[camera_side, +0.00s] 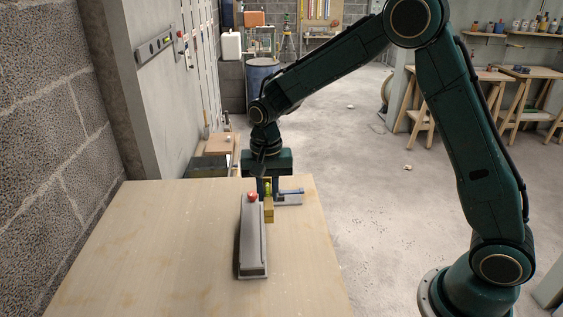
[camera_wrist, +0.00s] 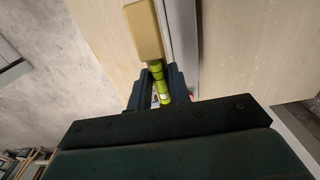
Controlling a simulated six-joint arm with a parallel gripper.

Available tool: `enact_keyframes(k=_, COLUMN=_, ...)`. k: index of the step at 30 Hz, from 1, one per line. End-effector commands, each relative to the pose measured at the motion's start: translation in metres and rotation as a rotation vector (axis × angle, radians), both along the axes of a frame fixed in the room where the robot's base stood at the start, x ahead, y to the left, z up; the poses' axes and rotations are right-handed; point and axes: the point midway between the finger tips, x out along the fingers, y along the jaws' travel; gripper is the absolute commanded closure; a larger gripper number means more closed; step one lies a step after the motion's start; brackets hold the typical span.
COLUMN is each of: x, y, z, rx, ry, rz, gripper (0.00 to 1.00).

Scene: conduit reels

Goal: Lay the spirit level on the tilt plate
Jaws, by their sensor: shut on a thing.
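My gripper (camera_side: 267,190) is low over the far part of the table. In the wrist view its two dark fingers (camera_wrist: 160,78) are shut on a slim yellow-green spirit level (camera_wrist: 162,90). In the side view only a small yellow-green part of the level (camera_side: 267,186) shows between the fingers. A long grey plate, apparently the tilt plate (camera_side: 253,240), lies on the table just left of the gripper. Its pale edge (camera_wrist: 181,45) runs beside the level in the wrist view. Whether the level touches the plate is hidden.
A red knob (camera_side: 252,197) is at the plate's far end. A yellow block (camera_side: 268,212) stands against the plate's right side, close by the gripper.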

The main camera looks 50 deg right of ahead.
Motion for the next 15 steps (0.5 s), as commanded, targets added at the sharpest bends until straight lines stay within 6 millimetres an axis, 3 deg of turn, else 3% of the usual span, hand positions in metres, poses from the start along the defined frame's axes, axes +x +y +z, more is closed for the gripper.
enact_keyframes(k=6, x=0.02, y=0.028, z=-0.022, rx=-0.006, ry=-0.007, rz=0.002, gripper=1.0)
enact_keyframes(k=15, x=0.026, y=0.037, z=-0.03, rx=-0.008, ry=-0.011, rz=0.0, gripper=1.0)
